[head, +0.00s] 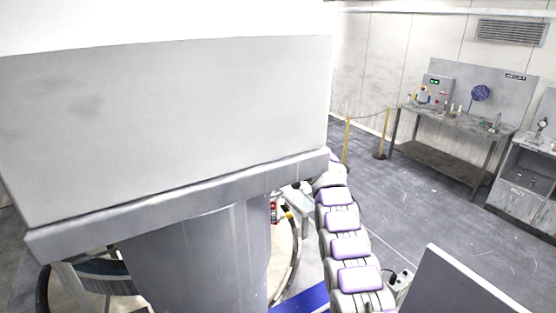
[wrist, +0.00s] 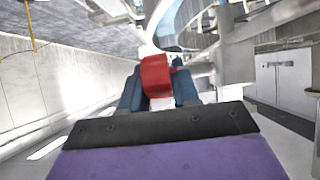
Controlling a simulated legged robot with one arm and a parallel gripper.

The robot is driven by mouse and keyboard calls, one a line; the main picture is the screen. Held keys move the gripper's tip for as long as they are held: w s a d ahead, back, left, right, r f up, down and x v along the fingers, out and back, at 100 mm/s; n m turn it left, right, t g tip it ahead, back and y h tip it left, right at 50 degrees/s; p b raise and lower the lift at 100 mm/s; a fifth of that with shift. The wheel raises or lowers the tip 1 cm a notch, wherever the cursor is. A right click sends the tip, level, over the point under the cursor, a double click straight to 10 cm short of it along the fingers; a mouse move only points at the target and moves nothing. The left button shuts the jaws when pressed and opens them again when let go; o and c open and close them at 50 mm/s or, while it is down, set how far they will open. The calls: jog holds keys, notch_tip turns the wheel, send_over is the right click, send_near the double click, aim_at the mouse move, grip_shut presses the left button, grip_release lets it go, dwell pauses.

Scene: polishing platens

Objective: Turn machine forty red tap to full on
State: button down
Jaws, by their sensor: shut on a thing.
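In the wrist view my gripper (wrist: 158,92) has its blue fingers on either side of a red tap handle (wrist: 155,70) and is shut on it. The handle stands up between the fingertips. The valve body and pipe below it are mostly hidden by the gripper, so I cannot tell how far the tap is turned. In the head view my purple and grey arm reaches away beside the large grey machine (head: 165,130). My gripper cannot be made out there. A small red spot shows beside the machine's column, too small to identify.
The machine's grey block overhangs a thick column (head: 200,260), close to my arm's left. A round platen rim (head: 296,255) curves beside the column. A workbench (head: 450,120) with small items stands at the back right, near yellow barrier posts (head: 381,135). The floor between is open.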

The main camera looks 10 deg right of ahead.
dwell(0.4)
jog(key=c, duration=0.9)
grip_release()
jog(key=shift+w+d, duration=0.1)
jog(key=shift+w, duration=0.05)
jog(key=shift+d, duration=0.1)
jog(key=shift+s+d+r+b, duration=0.3)
jog(key=shift+s+b, duration=0.3)
jog(key=shift+b, duration=0.4)
jog(key=b+v, duration=0.7)
jog(key=v, duration=0.8)
jog(key=shift+s+r, duration=0.25)
jog(key=shift+s, duration=0.15)
jog(key=shift+f, duration=0.15)
